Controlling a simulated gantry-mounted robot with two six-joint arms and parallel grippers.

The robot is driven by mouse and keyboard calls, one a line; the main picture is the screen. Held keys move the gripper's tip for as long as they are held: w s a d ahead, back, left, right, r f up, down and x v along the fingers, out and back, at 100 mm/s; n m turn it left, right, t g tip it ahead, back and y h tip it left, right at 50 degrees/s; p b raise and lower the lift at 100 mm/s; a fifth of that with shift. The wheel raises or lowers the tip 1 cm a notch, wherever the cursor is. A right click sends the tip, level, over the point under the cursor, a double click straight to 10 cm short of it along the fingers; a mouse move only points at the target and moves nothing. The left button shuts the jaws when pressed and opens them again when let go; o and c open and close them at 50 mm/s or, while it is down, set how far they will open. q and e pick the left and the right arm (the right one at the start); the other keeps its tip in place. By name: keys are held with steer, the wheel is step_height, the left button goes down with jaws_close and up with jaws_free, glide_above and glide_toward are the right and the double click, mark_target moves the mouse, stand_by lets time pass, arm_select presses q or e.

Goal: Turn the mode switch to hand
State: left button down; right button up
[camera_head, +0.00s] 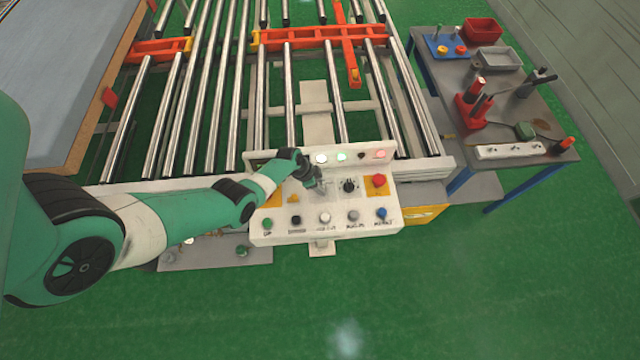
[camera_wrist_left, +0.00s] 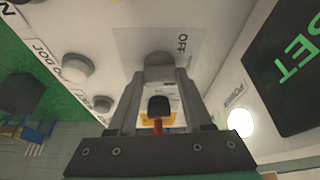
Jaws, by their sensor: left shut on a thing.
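The white control panel (camera_head: 290,226) stands at the near end of the roller conveyor. My left gripper (camera_head: 314,181) reaches down onto its upper face from the left and is shut on the mode switch, a grey knob. In the left wrist view my left gripper (camera_wrist_left: 160,75) has its two fingers on either side of the mode switch (camera_wrist_left: 160,62). The word OFF shows beside the switch; no HAND label is readable, and I cannot tell where the knob points. My right gripper is not in view.
A black selector knob (camera_head: 349,186) and a red button (camera_head: 379,180) sit to the right of the gripper. A row of push buttons (camera_head: 325,217) runs along the panel's front. Small lamps (camera_head: 342,156) line the raised back. A tool table (camera_head: 510,100) stands at right.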

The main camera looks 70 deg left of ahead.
arm_select(q)
steer(key=shift+m, duration=0.5)
steer(key=shift+c, duration=1.6)
jaws_free()
